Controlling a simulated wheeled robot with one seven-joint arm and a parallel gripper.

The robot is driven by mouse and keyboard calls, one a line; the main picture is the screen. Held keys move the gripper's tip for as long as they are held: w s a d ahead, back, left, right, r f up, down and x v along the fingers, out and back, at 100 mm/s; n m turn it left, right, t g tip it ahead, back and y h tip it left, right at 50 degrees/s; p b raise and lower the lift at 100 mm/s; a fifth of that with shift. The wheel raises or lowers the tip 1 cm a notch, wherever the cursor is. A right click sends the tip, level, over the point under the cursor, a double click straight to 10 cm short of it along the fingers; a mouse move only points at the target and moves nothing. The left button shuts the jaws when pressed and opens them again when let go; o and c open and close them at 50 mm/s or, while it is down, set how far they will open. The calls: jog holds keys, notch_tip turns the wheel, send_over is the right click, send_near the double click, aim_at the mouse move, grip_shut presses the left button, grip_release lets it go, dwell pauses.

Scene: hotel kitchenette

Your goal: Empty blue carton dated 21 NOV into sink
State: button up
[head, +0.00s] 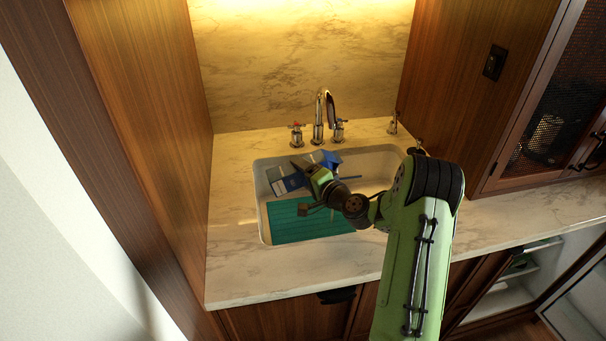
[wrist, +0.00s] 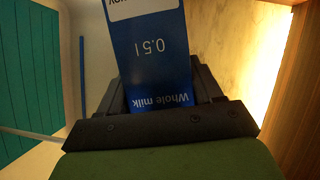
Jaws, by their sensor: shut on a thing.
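The blue carton (head: 289,181) is in my gripper (head: 308,170), over the sink (head: 262,213) in the head view. It lies tilted well over, with its white and dark blue end towards the left and a brighter blue part to the right of the fingers. In the wrist view the blue carton (wrist: 152,55) sits between both fingers and reads "Whole milk" and "0.5 l" upside down. A white label at the top edge is cut off; its last letters look like "NOV", and the day is not visible. I cannot see the spout or any milk flowing.
A teal ribbed mat (head: 300,224) lies in the front of the sink. A thin blue rod (wrist: 82,78) shows beside it. The faucet (head: 318,112) and its handles stand behind the sink. Wooden panels close in both sides; the left counter (head: 232,262) is clear.

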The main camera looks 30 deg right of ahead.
aim_at(316, 163)
jog(key=shift+d+f+m+t+y+b, duration=0.15)
jog(key=shift+f+m+t+b, duration=0.1)
jog(key=shift+f+m+b, duration=0.4)
jog(key=shift+d+f+m+t+y+b, duration=0.2)
jog(key=shift+f+m+b, duration=0.25)
jog(key=shift+b, duration=0.3)
jog(key=shift+s+r+m+t, duration=0.1)
jog(key=shift+r+m+t, duration=0.25)
jog(key=shift+m, duration=0.35)
jog(key=r+m, duration=0.1)
jog(key=d+r+m+t+p, duration=0.1)
jog(key=shift+s+d+r+m, duration=0.1)
jog(key=shift+d+r+m, duration=0.05)
jog(key=shift+m, duration=0.15)
jog(key=shift+s+d+r+m+t+p, duration=0.1)
jog(key=shift+d+r+m+t+p, duration=0.25)
jog(key=shift+m, duration=0.4)
jog(key=shift+s+d+r+m+t+p, duration=0.15)
jog(key=shift+d+r+m, duration=0.3)
jog(key=shift+m, duration=0.3)
jog(key=shift+w, duration=0.1)
dwell(2.9)
